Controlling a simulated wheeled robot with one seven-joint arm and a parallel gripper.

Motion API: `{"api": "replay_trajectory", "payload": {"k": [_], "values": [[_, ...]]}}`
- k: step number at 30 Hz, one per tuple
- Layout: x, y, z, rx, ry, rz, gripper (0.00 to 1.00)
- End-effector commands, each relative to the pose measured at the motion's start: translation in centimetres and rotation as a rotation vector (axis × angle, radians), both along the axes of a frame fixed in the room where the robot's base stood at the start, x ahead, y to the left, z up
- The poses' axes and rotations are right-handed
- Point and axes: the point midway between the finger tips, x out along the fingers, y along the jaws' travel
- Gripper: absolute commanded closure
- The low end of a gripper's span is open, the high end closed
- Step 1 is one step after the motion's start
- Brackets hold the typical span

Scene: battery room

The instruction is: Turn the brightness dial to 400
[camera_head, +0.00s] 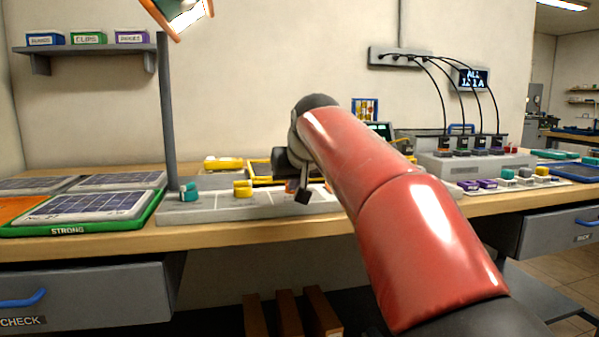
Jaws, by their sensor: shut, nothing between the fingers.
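A long grey panel (215,210) lies along the bench front, below a lamp on a grey post. It carries a teal knob (188,193) at its left and a yellow knob (243,188) near its middle. No label or number is readable here, so I cannot tell which knob is the brightness dial or its setting. My gripper (304,196) is shut and empty over the right part of the panel, right of the yellow knob. A small orange piece (290,186) shows beside it; whether they touch is unclear. My red arm hides the panel's right end.
Solar panels lie at the left, one in a green tray (80,228) marked STRONG. The lamp head (178,14) hangs above on its post (167,110). A grey box (470,165) with cables stands at the right. Drawers (90,293) sit below the bench.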

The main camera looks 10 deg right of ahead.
Motion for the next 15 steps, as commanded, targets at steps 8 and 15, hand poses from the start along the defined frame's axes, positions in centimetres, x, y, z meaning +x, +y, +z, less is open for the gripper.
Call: {"api": "replay_trajectory", "payload": {"k": [8, 15], "values": [[3.3, 0.0, 0.3, 0.000, -0.002, 0.000, 1.00], [3.6, 0.0, 0.3, 0.000, -0.003, 0.000, 1.00]]}}
